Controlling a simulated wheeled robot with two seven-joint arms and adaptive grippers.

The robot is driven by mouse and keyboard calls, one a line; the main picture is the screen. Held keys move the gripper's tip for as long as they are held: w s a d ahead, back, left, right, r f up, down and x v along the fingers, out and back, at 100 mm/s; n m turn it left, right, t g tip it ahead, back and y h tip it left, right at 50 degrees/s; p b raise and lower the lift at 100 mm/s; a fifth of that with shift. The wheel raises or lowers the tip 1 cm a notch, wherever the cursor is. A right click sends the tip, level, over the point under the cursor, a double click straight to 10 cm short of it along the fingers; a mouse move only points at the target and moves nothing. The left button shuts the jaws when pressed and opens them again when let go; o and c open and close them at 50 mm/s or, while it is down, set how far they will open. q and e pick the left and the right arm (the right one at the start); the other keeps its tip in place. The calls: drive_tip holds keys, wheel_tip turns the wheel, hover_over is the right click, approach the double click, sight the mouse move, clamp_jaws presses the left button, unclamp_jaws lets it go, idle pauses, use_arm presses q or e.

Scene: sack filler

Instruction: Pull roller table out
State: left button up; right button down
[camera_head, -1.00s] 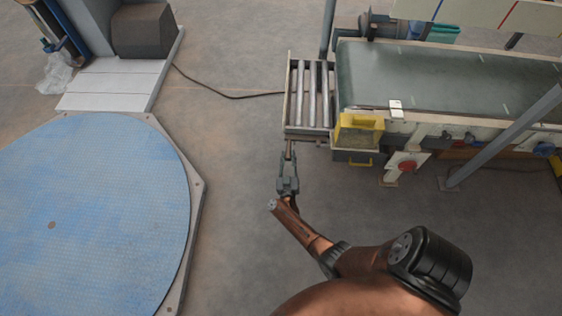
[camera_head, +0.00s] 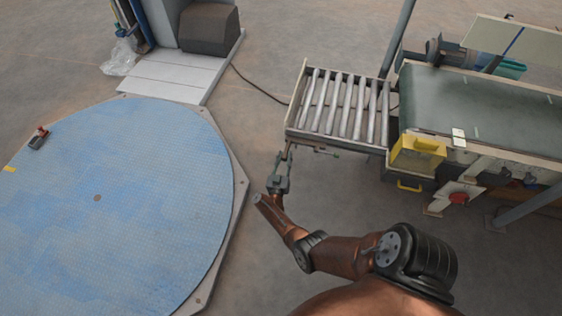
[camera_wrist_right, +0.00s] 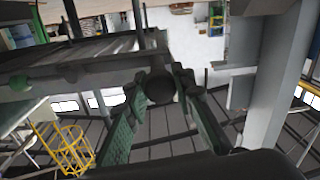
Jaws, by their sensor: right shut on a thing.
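The roller table (camera_head: 336,143) is a pale frame with several grey metal rollers, sticking out from the left end of the green conveyor belt (camera_head: 480,110). My right gripper (camera_head: 285,160) is at the table's near left corner, shut on its handle. In the right wrist view, a dark round knob (camera_wrist_right: 160,86) shows between the fingers of my right gripper (camera_wrist_right: 160,95), with the table's underside and rollers at upper left. The gripper partly hides the handle.
A large blue turntable (camera_head: 120,230) fills the left, with a small dark object (camera_head: 39,140) on it. A yellow box (camera_head: 417,155) sits at the conveyor's near corner. A dark cable (camera_head: 255,86) lies on the floor. Bare floor separates turntable and roller table.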

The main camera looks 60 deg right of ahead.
drive_tip(key=shift+f, duration=0.1)
idle(0.3)
drive_tip(key=c, duration=1.8)
unclamp_jaws()
drive_tip(key=shift+s+d, duration=0.1)
drive_tip(key=shift+o, duration=0.9)
drive_tip(key=shift+a, duration=0.5)
drive_tip(key=v, duration=1.1)
drive_tip(key=shift+s, duration=0.1)
